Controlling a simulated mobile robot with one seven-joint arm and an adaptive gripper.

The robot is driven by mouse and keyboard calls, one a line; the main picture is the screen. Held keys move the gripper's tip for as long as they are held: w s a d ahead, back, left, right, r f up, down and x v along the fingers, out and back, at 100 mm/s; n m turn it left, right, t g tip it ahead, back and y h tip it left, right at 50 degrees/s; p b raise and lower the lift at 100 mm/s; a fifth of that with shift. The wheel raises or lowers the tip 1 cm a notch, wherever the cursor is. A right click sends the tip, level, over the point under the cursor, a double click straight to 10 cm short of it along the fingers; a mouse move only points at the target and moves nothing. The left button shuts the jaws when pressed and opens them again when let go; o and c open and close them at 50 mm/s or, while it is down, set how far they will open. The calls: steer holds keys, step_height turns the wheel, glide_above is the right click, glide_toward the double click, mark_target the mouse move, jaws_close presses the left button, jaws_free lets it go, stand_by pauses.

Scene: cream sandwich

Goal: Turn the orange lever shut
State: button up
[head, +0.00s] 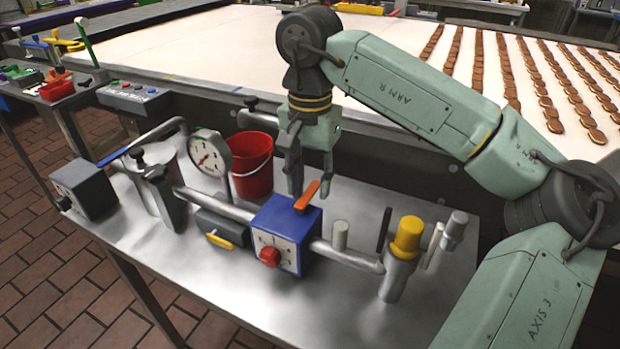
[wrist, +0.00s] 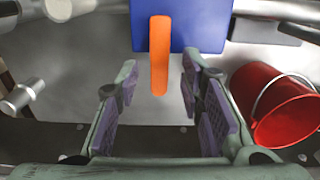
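The orange lever (head: 307,195) sits on top of a blue box (head: 284,225) with a red knob (head: 270,257) on its front face. In the wrist view the lever (wrist: 159,55) points straight down the picture from the blue box (wrist: 185,22). My gripper (head: 310,195) hangs from above with its fingers pointing down at the lever. In the wrist view my gripper (wrist: 157,105) is open, its purple pads wide apart. The lever's free end lies between the lines of the two fingers, nearer the right one. I see no contact with it.
A red bucket (head: 252,168) stands behind the pipe. A round gauge (head: 210,155) is to the left and a yellow-capped valve (head: 406,238) to the right. A grey pipe (head: 345,256) runs through the blue box. The steel table's front (head: 300,305) is bare.

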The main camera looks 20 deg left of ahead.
mark_target(310, 190)
step_height(310, 190, up, 12)
stand_by(0.4)
steer(key=shift+f, duration=0.1)
stand_by(0.4)
